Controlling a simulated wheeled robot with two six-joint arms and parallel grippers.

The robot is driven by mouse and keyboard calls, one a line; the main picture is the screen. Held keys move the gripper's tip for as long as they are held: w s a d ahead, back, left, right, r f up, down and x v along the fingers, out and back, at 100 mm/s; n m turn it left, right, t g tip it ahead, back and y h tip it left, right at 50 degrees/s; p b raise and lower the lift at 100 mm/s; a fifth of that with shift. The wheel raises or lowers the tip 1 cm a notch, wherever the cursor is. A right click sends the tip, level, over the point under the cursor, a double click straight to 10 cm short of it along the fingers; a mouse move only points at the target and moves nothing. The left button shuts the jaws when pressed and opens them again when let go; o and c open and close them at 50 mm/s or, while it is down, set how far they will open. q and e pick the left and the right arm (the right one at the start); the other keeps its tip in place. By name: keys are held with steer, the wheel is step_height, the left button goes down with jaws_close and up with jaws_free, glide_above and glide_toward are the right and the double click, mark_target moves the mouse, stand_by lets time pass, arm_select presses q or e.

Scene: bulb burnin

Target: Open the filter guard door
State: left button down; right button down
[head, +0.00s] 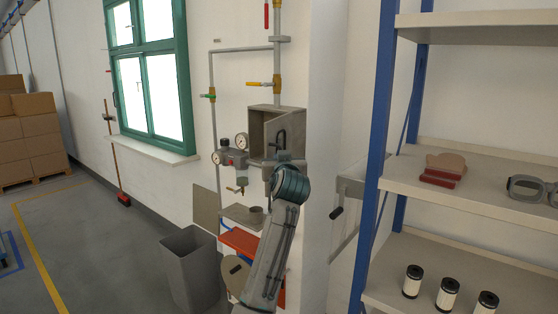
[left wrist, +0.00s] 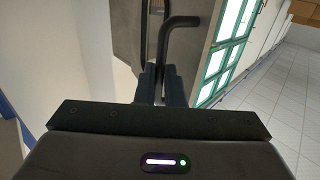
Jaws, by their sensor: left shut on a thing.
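The filter guard is a grey metal box (head: 257,112) on the wall, in the middle of the head view. Its door (head: 292,126) stands at an angle to the box, with a gap along its left side. A black bar handle (head: 283,138) is on the door; it also shows in the left wrist view (left wrist: 164,40), in front of the grey door panel (left wrist: 128,35). My left gripper (left wrist: 161,85) is shut on the handle. In the head view my wrist hides most of the fingers. My right gripper is not in view.
A regulator with gauges (head: 235,157) and pipes (head: 211,120) are left of the box. A small shelf (head: 236,212) and a grey bin (head: 190,265) are below. A blue-post rack (head: 378,120) stands to the right.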

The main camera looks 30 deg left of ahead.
arm_select(q)
steer(key=shift+r, duration=0.35)
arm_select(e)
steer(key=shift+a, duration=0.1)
arm_select(q)
steer(key=c, duration=1.8)
jaws_free()
steer(key=shift+o, duration=1.3)
steer(key=shift+w+f, duration=0.45)
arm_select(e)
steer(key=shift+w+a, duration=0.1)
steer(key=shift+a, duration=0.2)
arm_select(q)
steer(key=shift+s, duration=0.2)
